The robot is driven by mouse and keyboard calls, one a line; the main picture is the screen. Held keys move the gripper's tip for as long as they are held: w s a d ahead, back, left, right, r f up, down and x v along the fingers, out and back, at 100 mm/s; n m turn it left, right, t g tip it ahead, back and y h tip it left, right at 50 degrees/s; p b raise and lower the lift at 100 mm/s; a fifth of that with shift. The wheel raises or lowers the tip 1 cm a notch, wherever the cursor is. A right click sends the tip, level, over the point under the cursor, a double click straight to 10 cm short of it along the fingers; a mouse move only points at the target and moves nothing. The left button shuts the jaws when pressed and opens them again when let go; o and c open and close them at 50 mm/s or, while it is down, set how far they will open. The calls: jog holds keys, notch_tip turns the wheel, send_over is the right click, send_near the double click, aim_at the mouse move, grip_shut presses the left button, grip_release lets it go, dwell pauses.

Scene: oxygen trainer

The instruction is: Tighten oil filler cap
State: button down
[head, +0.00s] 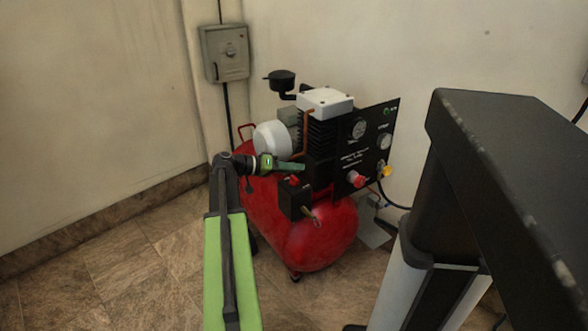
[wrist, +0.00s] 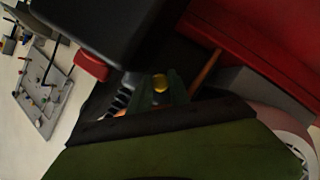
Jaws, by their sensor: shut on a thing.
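A small yellow cap (wrist: 160,83), which looks like the oil filler cap, shows between my fingers in the wrist view. My gripper (wrist: 163,90) is shut on it, and the dark green fingers hide part of it. In the head view my gripper (head: 300,166) reaches from the left to the dark pump block of the air compressor (head: 318,236). The cap is hidden there behind the gripper. Whether the cap is fully seated cannot be told.
A black box (head: 296,200) with a red button stands close below my gripper. A copper pipe (wrist: 206,70) runs near the fingers. The white motor cover (head: 271,139) and black gauge panel (head: 366,145) flank the pump. Tiled floor (head: 135,270) is free at the left.

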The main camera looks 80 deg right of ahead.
jog(key=shift+d, duration=0.1)
jog(key=c, duration=1.2)
grip_release()
jog(key=p+v, duration=0.4)
jog(key=v, duration=1.3)
jog(key=shift+w+p, duration=0.25)
jog(key=shift+p, duration=0.1)
jog(key=shift+r, duration=0.1)
